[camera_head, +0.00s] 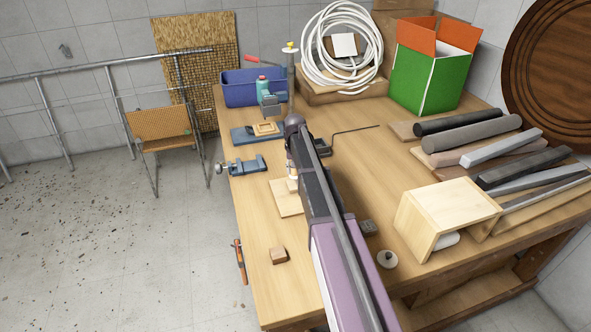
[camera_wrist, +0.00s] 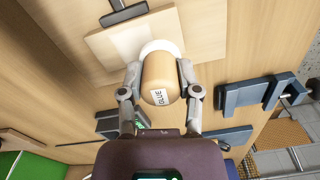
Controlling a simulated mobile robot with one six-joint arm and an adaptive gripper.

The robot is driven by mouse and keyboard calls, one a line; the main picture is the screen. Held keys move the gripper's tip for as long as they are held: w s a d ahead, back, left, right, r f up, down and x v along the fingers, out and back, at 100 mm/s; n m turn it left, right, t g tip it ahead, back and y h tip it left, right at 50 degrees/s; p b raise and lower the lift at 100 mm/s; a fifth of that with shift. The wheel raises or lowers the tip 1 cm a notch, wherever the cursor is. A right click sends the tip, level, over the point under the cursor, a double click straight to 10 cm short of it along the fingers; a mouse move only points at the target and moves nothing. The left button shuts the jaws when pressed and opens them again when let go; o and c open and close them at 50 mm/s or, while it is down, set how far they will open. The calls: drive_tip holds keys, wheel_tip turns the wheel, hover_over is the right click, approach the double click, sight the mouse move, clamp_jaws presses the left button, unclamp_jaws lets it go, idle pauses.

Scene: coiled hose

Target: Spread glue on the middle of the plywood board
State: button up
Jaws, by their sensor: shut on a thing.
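My gripper (camera_wrist: 160,85) is shut on the glue bottle (camera_wrist: 158,82), a tan bottle with a "GLUE" label and a white end away from the wrist. In the head view my arm hides most of the gripper, and a pale part of the bottle (camera_head: 292,170) shows beside it. The plywood board (camera_head: 284,203) is a pale flat square on the workbench, partly behind my arm. In the wrist view the board (camera_wrist: 205,35) lies beneath the bottle's white end. I cannot tell whether bottle and board touch. No glue shows on the visible wood.
A blue clamp (camera_head: 245,165) lies left of the board on the workbench (camera_head: 345,170). A dark T-shaped tool (camera_wrist: 123,14) lies by the board's edge. A small wooden block (camera_head: 278,255) is nearer. A wooden box (camera_head: 445,218) and several bars are at right.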

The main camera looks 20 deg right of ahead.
sight(295, 177)
drive_tip(key=shift+d+f+b, duration=0.1)
drive_tip(key=shift+f+b, duration=1.55)
drive_tip(key=shift+f, duration=0.3)
drive_tip(key=shift+d+r, duration=0.15)
drive_tip(key=shift+d, duration=3)
drive_tip(key=shift+a, duration=2.85)
drive_tip(key=shift+a+r+p, duration=0.4)
drive_tip(key=shift+r+p, duration=0.3)
drive_tip(key=shift+p, duration=0.2)
wheel_tip(295, 177, up, 6)
drive_tip(key=p, duration=0.6)
drive_tip(key=shift+r, duration=0.1)
drive_tip(key=shift+f, duration=0.25)
drive_tip(key=shift+f+b, duration=2.85)
drive_tip(key=shift+b, duration=0.15)
